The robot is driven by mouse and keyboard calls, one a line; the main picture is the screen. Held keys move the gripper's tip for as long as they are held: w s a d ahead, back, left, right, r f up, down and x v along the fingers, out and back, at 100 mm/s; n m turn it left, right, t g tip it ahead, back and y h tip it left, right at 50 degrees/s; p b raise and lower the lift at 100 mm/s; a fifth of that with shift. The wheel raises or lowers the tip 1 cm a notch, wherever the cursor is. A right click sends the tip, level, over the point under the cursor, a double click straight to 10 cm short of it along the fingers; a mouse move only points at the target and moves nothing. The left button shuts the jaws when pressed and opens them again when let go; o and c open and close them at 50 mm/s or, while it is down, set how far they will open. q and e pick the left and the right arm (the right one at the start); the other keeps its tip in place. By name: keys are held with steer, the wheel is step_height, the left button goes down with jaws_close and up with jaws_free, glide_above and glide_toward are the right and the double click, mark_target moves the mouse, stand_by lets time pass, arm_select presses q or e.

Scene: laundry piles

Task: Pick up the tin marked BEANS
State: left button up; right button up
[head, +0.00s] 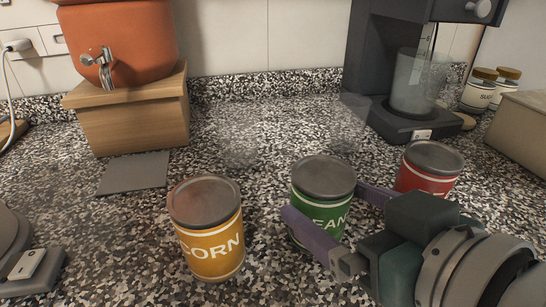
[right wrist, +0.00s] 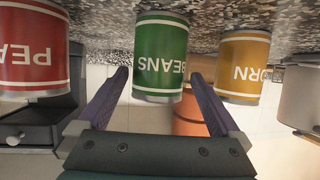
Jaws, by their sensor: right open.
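The green tin marked BEANS (head: 310,207) stands upright on the speckled counter, its grey lid up; only part of its label shows in the head view. It also shows upside down in the right wrist view (right wrist: 160,50), label readable. My right gripper (head: 325,200) is open, with one purple finger on each side of the green tin. In the right wrist view the fingertips (right wrist: 160,76) line up with the tin's two sides, with small gaps. I cannot tell how deep the tin is between them. My left gripper is not in view.
A yellow CORN tin (head: 212,240) stands left of the green tin. A red tin (head: 420,176), marked PEA- in the wrist view (right wrist: 32,50), stands close on the right. A coffee machine (head: 400,122) and an orange dispenser on a wooden block (head: 135,125) are behind.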

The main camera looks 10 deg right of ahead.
steer(key=x, duration=0.6)
steer(key=shift+w+r+b, duration=0.2)
steer(key=shift+w+b, duration=0.15)
steer(key=shift+b, duration=0.05)
steer(key=shift+c, duration=0.4)
steer(key=shift+r, duration=0.1)
jaws_close()
